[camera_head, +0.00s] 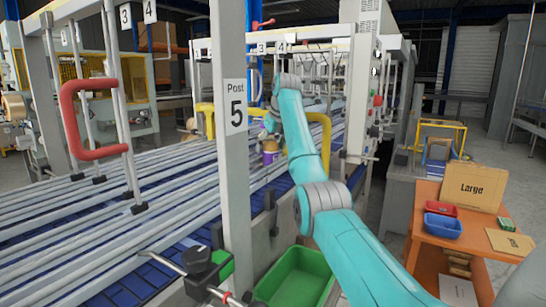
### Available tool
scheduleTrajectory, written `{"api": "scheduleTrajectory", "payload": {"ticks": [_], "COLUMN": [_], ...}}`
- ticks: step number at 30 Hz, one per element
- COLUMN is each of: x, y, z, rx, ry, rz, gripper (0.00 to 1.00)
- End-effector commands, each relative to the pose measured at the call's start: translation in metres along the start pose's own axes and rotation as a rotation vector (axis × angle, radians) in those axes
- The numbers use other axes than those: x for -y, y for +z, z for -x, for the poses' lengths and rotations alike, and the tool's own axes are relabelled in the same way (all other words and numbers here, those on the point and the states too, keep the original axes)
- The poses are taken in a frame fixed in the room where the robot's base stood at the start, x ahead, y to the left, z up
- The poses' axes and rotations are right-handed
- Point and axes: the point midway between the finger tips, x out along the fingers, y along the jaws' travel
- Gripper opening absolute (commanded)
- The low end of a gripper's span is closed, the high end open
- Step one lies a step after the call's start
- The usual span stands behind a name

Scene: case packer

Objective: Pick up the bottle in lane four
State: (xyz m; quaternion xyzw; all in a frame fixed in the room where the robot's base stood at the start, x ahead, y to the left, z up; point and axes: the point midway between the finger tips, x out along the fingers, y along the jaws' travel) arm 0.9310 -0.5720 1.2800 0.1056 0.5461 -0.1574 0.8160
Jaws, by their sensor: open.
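A small bottle (271,156), purple with a tan upper part, stands among the rails of the lanes near the middle of the picture. My teal arm reaches forward and bends down there. My gripper (268,137) is open, just above or around the top of the bottle; it is too small to tell whether they touch. Signs marked 3 (262,49) and 4 (282,47) hang from the frame behind. Which lane the bottle stands in is hard to tell.
Yellow (322,135) and red (80,125) curved guards rise beside the lanes. A green bin (298,278) is below. An orange cart (450,240) with red and blue trays stands right, with open floor beyond.

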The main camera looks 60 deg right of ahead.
Motion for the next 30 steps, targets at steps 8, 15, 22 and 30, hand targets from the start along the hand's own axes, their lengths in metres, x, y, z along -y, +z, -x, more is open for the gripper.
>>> {"api": "scheduleTrajectory", "payload": {"ticks": [8,15,22,30], "x": [-0.0010,-0.0009,-0.0009,-0.0008], "y": [0.0003,0.0002,0.0004,0.0040], "z": [-0.0034,-0.0033,-0.0028,0.0057], "rx": [0.001,0.001,0.002,0.003], "ry": [-0.001,-0.001,-0.001,-0.001], "rz": [-0.001,-0.001,-0.001,0.000], "gripper": [0.81,0.21,0.09,0.09]}}
